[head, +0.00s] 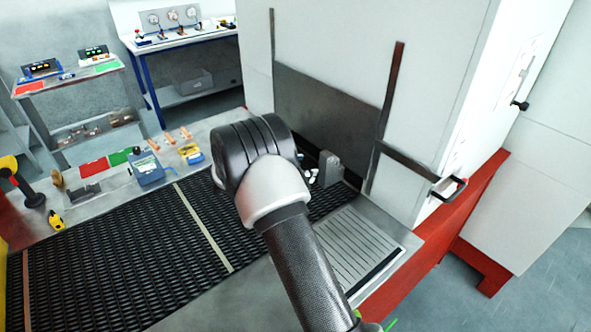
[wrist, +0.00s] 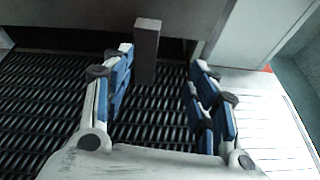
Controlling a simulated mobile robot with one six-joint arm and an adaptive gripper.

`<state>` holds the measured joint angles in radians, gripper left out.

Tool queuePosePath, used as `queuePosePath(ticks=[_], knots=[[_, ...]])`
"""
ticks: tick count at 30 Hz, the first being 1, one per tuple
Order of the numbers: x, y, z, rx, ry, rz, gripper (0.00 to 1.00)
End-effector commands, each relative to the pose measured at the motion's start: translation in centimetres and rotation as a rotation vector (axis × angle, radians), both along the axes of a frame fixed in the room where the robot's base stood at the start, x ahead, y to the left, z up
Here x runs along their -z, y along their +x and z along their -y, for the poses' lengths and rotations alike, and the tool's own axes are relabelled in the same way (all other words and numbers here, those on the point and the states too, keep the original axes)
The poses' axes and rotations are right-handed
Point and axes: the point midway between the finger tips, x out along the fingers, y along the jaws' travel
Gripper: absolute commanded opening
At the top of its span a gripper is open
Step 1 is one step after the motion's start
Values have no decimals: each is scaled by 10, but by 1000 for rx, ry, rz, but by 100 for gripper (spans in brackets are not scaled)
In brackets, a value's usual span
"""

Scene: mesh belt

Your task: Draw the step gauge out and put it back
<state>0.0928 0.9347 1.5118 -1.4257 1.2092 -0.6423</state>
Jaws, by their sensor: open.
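A grey upright block (head: 329,168), which looks to be the step gauge, stands on the black mesh belt (head: 120,265) at the mouth of the white machine. In the wrist view the block (wrist: 146,50) shows its front and small top face, upright, just right of the left finger. My gripper (wrist: 162,68) is open, with blue-and-white fingers pointing toward the block. The block lies between the finger lines in the picture, nearer the left one; I cannot tell whether it touches. In the head view my arm hides most of the gripper.
The white machine (head: 345,45) has a dark grey flap (head: 325,105) hanging over the belt opening. A ribbed metal plate (head: 345,240) lies right of the belt. A side shelf holds a blue meter (head: 147,168) and small items. A yellow-black tool (head: 55,221) sits further left.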

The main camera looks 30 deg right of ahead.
Motion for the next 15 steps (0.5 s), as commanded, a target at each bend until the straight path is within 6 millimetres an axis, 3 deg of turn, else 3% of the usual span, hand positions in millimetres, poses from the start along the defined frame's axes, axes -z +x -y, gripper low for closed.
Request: queuePosePath(ticks=[4,15], knots=[[24,13,7,-54,-54,-72,53],[38,18,30,-72,-73,-95,53]])
